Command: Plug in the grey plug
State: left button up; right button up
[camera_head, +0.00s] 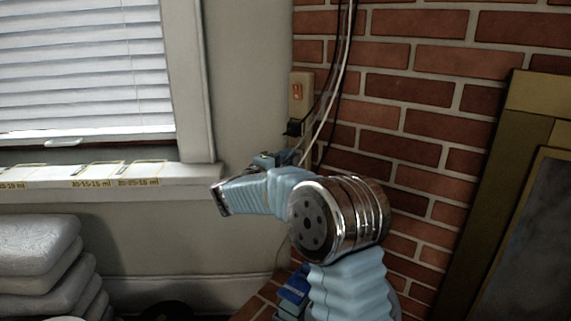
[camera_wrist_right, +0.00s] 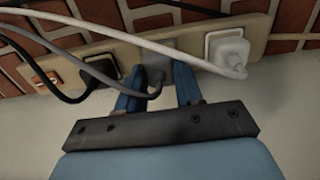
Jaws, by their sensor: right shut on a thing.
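The beige power strip (camera_head: 303,108) runs up the wall beside the brick corner, with a red switch at its upper end. My right gripper (camera_head: 283,158) is at its lower part. In the right wrist view the gripper (camera_wrist_right: 159,82) is shut on the grey plug (camera_wrist_right: 158,72), which has a grey cable leading off to the left. The grey plug is at the strip (camera_wrist_right: 192,47), between a black plug and a white plug. I cannot tell whether its prongs are fully seated. In the head view my gripper and wrist hide it. My left gripper is not in view.
A black plug (camera_wrist_right: 100,71) and a white plug (camera_wrist_right: 226,47) sit in the strip on either side of the fingers. Black and white cables cross close above the gripper. A window sill (camera_head: 180,173), stacked cushions (camera_head: 40,255) and a brick wall (camera_head: 410,100) surround the spot.

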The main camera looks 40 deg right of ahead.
jog(key=shift+b, duration=0.3)
dwell(0.4)
jog(key=shift+w+d, duration=0.15)
jog(key=shift+d, duration=0.4)
dwell(0.4)
jog(key=o, duration=1.1)
jog(key=shift+c, duration=0.2)
jog(key=v, duration=1.3)
jog(key=shift+a+b, duration=0.35)
jog(key=shift+a, duration=0.05)
